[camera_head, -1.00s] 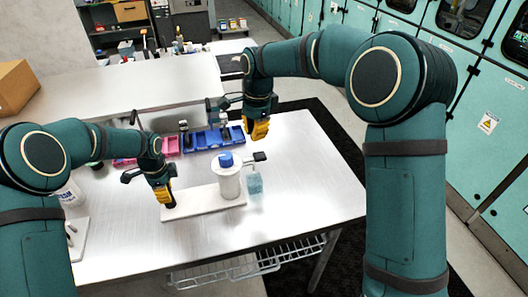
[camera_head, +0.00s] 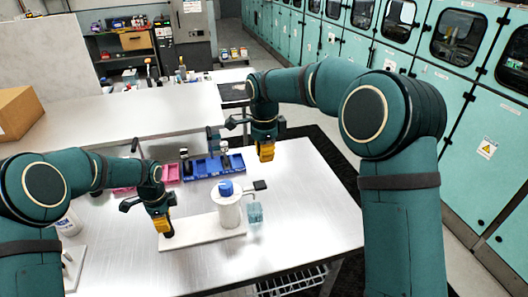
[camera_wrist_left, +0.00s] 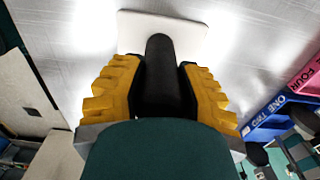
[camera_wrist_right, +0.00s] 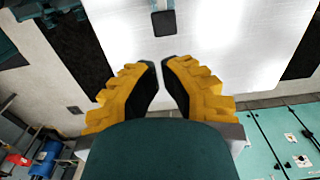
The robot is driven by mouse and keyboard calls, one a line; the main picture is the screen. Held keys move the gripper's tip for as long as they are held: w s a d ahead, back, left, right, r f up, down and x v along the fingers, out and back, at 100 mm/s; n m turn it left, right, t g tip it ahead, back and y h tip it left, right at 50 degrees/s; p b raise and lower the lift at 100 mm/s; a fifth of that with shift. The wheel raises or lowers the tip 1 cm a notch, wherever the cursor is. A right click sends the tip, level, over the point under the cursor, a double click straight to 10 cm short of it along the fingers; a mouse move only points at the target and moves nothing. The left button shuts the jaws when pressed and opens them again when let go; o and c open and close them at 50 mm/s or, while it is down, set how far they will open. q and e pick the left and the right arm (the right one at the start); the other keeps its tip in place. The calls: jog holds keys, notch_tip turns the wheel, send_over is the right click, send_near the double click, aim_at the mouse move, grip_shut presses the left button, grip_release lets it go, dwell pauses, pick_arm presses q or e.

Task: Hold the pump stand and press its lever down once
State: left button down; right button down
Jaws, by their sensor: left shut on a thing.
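The pump stand is a long white base plate (camera_head: 205,232) with a white cylinder (camera_head: 229,212) on it and a blue cap (camera_head: 226,188) on top. Its lever ends in a black square pad (camera_head: 260,185), which also shows in the right wrist view (camera_wrist_right: 163,23). A clear bluish cup (camera_head: 255,212) is below the pad. My left gripper (camera_head: 165,228) is shut on the black upright handle (camera_wrist_left: 160,65) at the plate's left end. My right gripper (camera_head: 266,154) is empty, its fingertips nearly together, above and behind the pad, not touching it.
Blue bins (camera_head: 212,165) and pink bins (camera_head: 168,172) line the table's back edge. A white bottle (camera_head: 70,222) and a white board (camera_head: 70,265) are at the left. The metal table (camera_head: 320,205) is clear at the right.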

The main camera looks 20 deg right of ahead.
aim_at(264, 185)
pick_arm(q)
jog(key=shift+f, duration=0.1)
pick_arm(e)
notch_tip(264, 185, down, 10)
jog(key=shift+f, duration=0.25)
